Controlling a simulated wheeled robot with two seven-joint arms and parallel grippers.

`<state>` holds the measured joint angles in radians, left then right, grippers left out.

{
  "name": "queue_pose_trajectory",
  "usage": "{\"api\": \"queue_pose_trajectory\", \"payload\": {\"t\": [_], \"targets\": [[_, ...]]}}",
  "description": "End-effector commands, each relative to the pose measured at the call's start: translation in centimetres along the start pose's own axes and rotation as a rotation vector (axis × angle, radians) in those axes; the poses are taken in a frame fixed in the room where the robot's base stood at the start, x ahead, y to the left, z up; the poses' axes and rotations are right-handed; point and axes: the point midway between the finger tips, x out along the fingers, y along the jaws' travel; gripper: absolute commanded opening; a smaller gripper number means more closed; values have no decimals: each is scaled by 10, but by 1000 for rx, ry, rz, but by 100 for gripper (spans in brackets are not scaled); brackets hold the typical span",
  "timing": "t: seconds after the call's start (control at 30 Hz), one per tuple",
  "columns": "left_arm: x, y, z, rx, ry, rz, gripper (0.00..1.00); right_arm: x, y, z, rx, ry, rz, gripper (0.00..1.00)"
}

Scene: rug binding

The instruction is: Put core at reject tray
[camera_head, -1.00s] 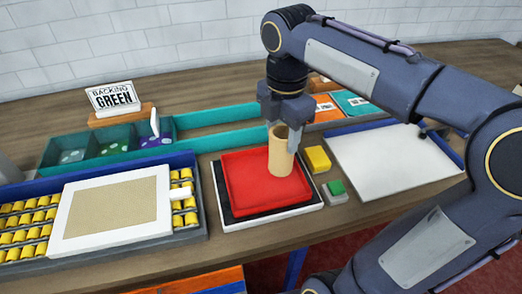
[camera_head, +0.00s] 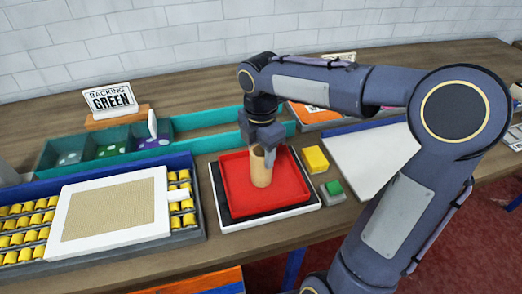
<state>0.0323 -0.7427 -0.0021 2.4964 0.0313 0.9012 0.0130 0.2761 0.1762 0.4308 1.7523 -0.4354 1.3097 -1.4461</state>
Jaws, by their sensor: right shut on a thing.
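The core (camera_head: 261,170) is a tan, upright hollow cylinder. My right gripper (camera_head: 262,152) is shut on its upper part, from above. The reject tray (camera_head: 236,186) is the red, shallow square tray on a black and white base in the middle of the bench. The core is over the inside of the tray, near its middle; its lower end looks at or just above the tray floor, and I cannot tell whether it touches. My left gripper is not in view.
A yellow block (camera_head: 315,159) and a green button (camera_head: 334,187) sit right of the tray. A white-framed panel (camera_head: 110,212) with yellow rolls is at left. Teal bins (camera_head: 113,150) and a "BACKING GREEN" sign (camera_head: 110,98) stand behind. A white board (camera_head: 365,155) lies at right.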

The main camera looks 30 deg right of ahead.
Motion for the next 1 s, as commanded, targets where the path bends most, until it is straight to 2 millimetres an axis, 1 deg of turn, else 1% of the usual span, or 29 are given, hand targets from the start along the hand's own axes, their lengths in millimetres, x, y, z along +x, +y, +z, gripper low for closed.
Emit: {"api": "queue_pose_trajectory", "payload": {"t": [0.13,0.17,0.3,0.57,0.7,0.77,0.87,1.0], "targets": [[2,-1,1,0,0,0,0,4,0,0,0,0,1,0],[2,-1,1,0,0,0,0,3,0,0,0,0,0,49],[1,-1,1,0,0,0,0,3,0,0,0,0,0,68],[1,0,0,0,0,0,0,2,0,0,0,0,0,69],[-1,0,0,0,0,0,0,-6,0,0,0,0,2,69],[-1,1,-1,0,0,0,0,-14,1,0,0,0,4,69],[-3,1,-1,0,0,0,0,-34,1,0,0,0,5,69],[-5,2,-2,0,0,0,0,-66,1,0,0,0,6,69]]}}
